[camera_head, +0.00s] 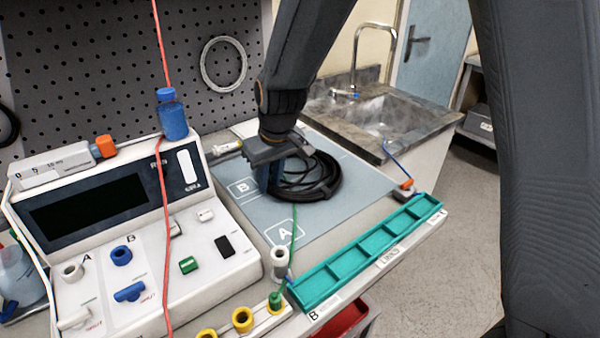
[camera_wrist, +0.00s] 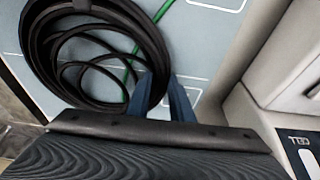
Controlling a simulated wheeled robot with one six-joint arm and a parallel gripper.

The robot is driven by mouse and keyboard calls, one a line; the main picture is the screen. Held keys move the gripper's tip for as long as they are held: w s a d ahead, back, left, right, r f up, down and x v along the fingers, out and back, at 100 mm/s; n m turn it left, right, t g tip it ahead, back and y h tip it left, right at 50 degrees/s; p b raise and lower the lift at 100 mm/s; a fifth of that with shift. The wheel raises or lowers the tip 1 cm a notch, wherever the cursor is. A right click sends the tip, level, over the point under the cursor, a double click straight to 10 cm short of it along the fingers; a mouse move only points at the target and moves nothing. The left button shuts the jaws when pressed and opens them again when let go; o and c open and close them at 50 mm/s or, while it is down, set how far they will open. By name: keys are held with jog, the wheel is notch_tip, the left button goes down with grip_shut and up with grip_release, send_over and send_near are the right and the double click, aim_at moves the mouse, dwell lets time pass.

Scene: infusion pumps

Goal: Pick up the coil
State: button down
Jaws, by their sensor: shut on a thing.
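A black coil (camera_head: 322,180) of several loops lies on the blue-grey mat (camera_head: 345,208), near the square marked B. My gripper (camera_head: 268,182) points down at the coil's left side, with its blue fingers shut on the coil's rim. In the wrist view, the coil (camera_wrist: 150,35) fills the upper left, and my blue fingers (camera_wrist: 162,92) meet its lower right edge. The exact contact is partly hidden by the fingers and the gripper body. The coil looks flat on the mat; I cannot tell if any part is lifted.
The infusion pump (camera_head: 120,235) stands left of the mat. A green compartment tray (camera_head: 365,250) lies along the front edge. A sink (camera_head: 385,115) is behind right. A grey ring (camera_head: 223,64) hangs on the pegboard.

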jog(key=shift+r, duration=0.15)
notch_tip(320, 180, up, 10)
jog(key=b, duration=0.1)
dwell(0.5)
dwell(0.7)
